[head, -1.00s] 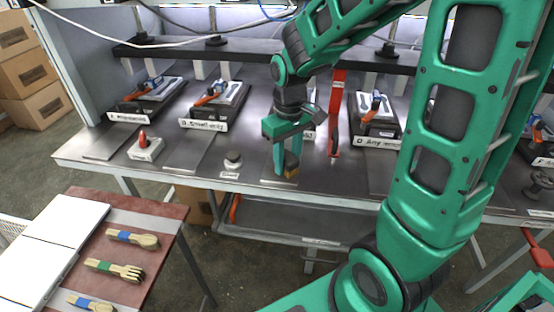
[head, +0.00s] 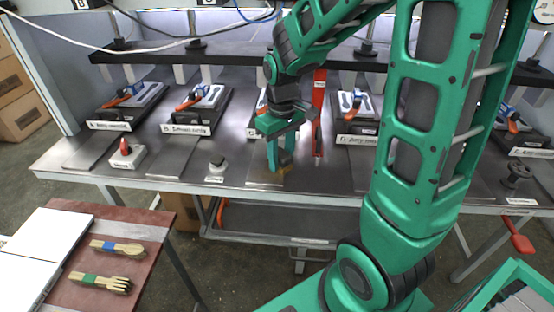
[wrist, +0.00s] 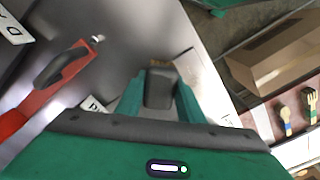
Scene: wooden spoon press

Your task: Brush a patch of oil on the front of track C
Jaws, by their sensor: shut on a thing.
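My gripper (head: 281,158) is shut on a brush, low over the front of the bench. In the wrist view the brush (wrist: 159,92) is a dark block between the green fingers, with tan bristles beyond it. In the head view its yellow-tan bristle end (head: 284,170) points down at a bare metal strip near the bench's front edge, which looks like track C (head: 263,179). I cannot tell whether the bristles touch it. The label of station C (head: 252,133) is partly hidden behind my gripper. No oil patch can be made out.
A red upright tool (head: 319,110) stands just right of my gripper; it also shows in the wrist view (wrist: 50,85). Labelled clamp stations B (head: 205,98) and D (head: 355,105) flank C. A small round pot (head: 216,165) stands to the left. Wooden utensils (head: 100,281) lie front left.

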